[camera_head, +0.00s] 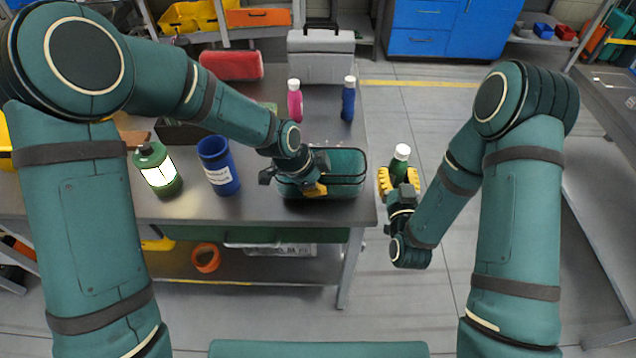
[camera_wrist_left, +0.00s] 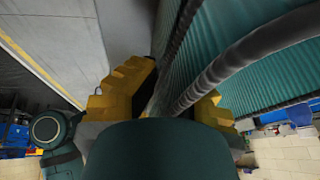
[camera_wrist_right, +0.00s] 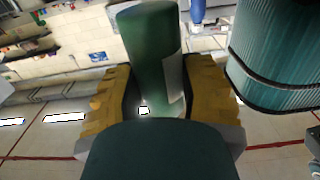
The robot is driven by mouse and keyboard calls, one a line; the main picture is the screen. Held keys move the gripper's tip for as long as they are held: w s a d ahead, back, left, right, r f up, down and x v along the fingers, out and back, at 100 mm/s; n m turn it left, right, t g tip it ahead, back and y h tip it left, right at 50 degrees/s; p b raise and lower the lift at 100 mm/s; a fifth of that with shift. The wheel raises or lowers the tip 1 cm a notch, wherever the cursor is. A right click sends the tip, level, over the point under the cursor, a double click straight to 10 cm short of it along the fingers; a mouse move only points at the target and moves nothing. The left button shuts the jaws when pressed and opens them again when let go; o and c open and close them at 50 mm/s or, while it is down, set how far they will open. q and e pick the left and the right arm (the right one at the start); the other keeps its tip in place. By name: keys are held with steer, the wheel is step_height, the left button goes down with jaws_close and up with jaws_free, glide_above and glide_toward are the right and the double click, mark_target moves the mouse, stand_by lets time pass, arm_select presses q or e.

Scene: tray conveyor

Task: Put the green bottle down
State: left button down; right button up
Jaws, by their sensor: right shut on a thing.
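The green bottle (camera_head: 399,169), with a white cap, is upright in my right gripper (camera_head: 398,182). The gripper is shut on it, beyond the table's right edge and over the floor. In the right wrist view the green bottle (camera_wrist_right: 150,50) stands between the yellow fingers, part of a pale label showing. My left gripper (camera_head: 318,176) is at the teal basket (camera_head: 345,186) on the table. In the left wrist view its yellow fingers are apart, with the basket's dark rim (camera_wrist_left: 215,75) between them; my wrist hides part of this.
On the table (camera_head: 260,208) stand a larger green container (camera_head: 158,170) with a white label, a blue cup (camera_head: 218,168), a pink bottle (camera_head: 295,101), a blue bottle (camera_head: 348,100) and a grey case (camera_head: 320,58). The floor (camera_head: 425,120) right of the table is clear.

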arm_select(q)
steer(key=shift+f, duration=0.1)
stand_by(0.3)
arm_select(e)
steer(key=w+r+n+y, duration=0.3)
steer(key=w+r+y, duration=0.1)
steer(key=r+y, duration=0.1)
step_height(320, 180, up, 10)
steer(key=n+g+y, duration=1.3)
steer(key=n+g, duration=0.1)
steer(key=g, duration=0.2)
glide_above(346, 154)
steer(key=s, duration=0.3)
steer(key=n+g, duration=0.1)
steer(key=g, duration=0.1)
steer(key=f, duration=0.9)
steer(key=shift+s+a+f, duration=0.2)
steer(key=shift+s+a, duration=0.05)
steer(key=shift+s, duration=0.15)
steer(key=shift+f, duration=0.1)
